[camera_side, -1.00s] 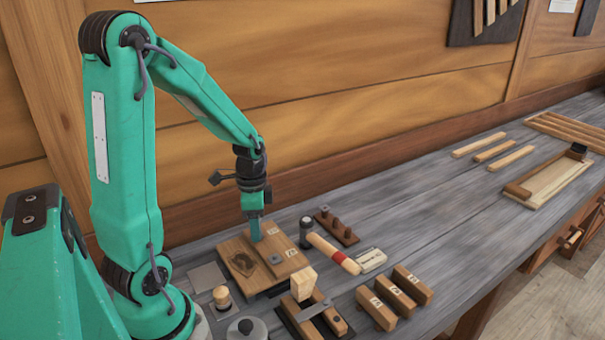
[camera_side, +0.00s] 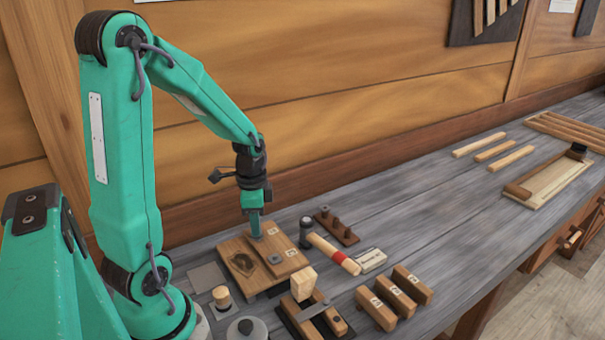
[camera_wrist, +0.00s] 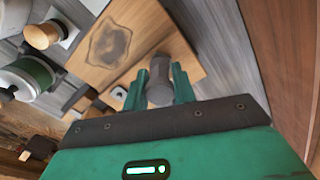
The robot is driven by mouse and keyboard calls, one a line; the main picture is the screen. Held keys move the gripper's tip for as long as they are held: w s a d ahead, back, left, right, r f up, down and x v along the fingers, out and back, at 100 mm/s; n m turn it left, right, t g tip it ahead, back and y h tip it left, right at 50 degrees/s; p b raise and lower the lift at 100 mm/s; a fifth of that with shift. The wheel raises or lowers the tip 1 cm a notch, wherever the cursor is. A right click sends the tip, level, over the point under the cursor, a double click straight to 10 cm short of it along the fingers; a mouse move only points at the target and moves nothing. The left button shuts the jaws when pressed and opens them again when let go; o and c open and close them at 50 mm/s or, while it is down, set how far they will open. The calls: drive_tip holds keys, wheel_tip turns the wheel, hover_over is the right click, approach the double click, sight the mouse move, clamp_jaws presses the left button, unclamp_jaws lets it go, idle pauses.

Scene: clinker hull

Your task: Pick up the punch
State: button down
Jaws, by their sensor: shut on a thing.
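The punch (camera_wrist: 160,80) is a dark grey cylinder between the two green fingers of my gripper (camera_wrist: 160,88) in the wrist view. The gripper is shut on it, over the wooden board. In the side view my gripper (camera_side: 255,230) points straight down above the far part of this wooden board (camera_side: 238,250). The punch is mostly hidden by the fingers there. I cannot tell whether its lower end still touches the board.
Several numbered wooden blocks (camera_side: 395,294) stand at the front. A wood-topped pot (camera_side: 222,298) is front left.

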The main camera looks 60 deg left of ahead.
drive_tip(key=shift+w+r, duration=0.1)
drive_tip(key=shift+r, duration=0.6)
wheel_tip(320, 180, up, 2)
drive_tip(key=shift+r, duration=0.1)
drive_tip(key=d+r, duration=0.7)
drive_tip(key=d, duration=0.4)
drive_tip(key=shift+s+d, duration=0.35)
drive_tip(key=shift+s, duration=0.05)
wheel_tip(320, 180, up, 9)
idle(4.5)
